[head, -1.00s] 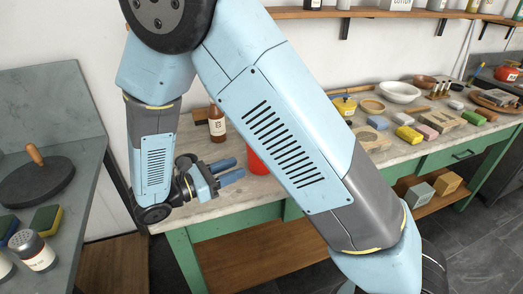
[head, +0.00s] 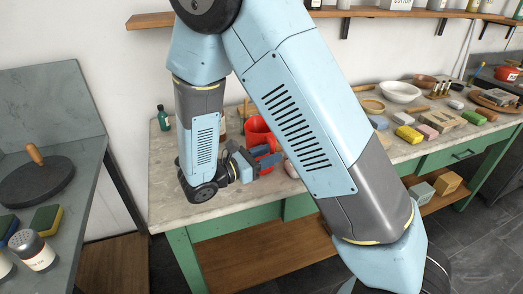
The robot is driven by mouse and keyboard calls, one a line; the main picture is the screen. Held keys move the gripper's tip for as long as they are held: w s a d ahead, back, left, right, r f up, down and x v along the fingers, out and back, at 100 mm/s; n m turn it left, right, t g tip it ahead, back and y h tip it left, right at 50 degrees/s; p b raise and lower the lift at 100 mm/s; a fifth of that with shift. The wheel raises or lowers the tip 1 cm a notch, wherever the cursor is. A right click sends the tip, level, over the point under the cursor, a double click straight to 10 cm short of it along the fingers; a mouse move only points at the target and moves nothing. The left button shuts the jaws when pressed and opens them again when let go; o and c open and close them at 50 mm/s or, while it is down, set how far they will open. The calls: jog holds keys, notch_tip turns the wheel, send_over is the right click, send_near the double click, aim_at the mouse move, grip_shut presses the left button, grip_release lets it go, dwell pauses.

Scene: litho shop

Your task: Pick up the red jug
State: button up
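The red jug (head: 258,130) stands on the workbench behind my gripper, partly hidden by the gripper and arm. Its open top and upper body show. My gripper (head: 268,157) is low over the bench at the jug's near side, its two fingers pointing right. The fingers look apart, with some red showing close to them. I cannot tell whether they touch the jug or straddle it.
A green bottle (head: 163,118) stands at the bench's back left. Bowls, a white dish (head: 399,92) and several coloured blocks (head: 408,134) fill the right side. A wall shelf (head: 400,14) runs above. The bench's front left is clear.

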jog(key=shift+w+d, duration=0.35)
jog(key=shift+d, duration=0.3)
grip_shut()
dwell(1.0)
